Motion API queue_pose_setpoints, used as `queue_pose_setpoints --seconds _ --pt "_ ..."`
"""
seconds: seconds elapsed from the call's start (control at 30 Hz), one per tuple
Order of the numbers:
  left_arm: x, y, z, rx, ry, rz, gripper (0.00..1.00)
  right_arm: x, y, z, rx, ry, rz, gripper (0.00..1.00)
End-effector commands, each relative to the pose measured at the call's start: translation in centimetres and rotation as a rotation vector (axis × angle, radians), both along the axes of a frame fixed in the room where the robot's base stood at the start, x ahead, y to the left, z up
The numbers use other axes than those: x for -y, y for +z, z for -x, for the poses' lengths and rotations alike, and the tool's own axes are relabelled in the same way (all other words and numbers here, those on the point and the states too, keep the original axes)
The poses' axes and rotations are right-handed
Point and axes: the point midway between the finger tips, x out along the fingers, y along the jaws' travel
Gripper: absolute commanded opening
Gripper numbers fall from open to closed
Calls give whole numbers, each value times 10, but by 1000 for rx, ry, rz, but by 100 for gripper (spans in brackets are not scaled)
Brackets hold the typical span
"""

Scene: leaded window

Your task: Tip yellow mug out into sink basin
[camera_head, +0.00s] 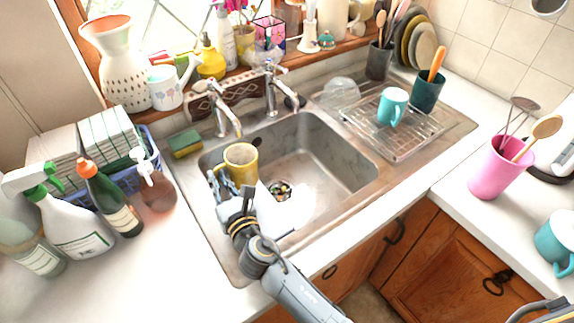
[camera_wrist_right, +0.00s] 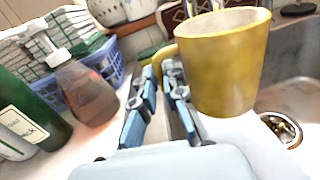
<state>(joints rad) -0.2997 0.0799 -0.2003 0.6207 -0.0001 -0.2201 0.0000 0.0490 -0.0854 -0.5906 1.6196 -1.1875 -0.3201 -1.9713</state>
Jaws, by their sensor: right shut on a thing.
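The yellow mug (camera_head: 241,161) is above the left part of the metal sink basin (camera_head: 328,158), mouth up and roughly upright. My right gripper (camera_head: 222,187) comes up from the front and is shut on the mug at its handle side. In the right wrist view the mug (camera_wrist_right: 222,65) stands just right of the fingers (camera_wrist_right: 162,85), and its handle runs in between them. I cannot see whether anything is inside the mug. The drain (camera_wrist_right: 282,130) shows below and right of the mug. My left gripper is not in view.
A green and yellow sponge (camera_head: 185,144) lies on the sink's left edge. Spray bottles, including a brown one (camera_head: 157,187), stand on the left counter. Taps (camera_head: 222,110) rise behind the basin. A drying rack with a teal mug (camera_head: 392,106) is at right. The basin's right half is clear.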

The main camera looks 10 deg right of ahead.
Motion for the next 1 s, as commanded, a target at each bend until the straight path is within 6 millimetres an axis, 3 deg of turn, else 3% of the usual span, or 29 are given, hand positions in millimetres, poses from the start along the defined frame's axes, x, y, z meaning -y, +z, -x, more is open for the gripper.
queue_pose_setpoints --seconds 0.23,0.5,1.0 --pt "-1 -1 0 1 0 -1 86 8 4 -3 -34 0 -121 0" --pt "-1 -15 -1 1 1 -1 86 23 -9 -7 -85 1 -292 0" --pt "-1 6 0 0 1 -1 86 58 4 -18 -179 1 -598 0"
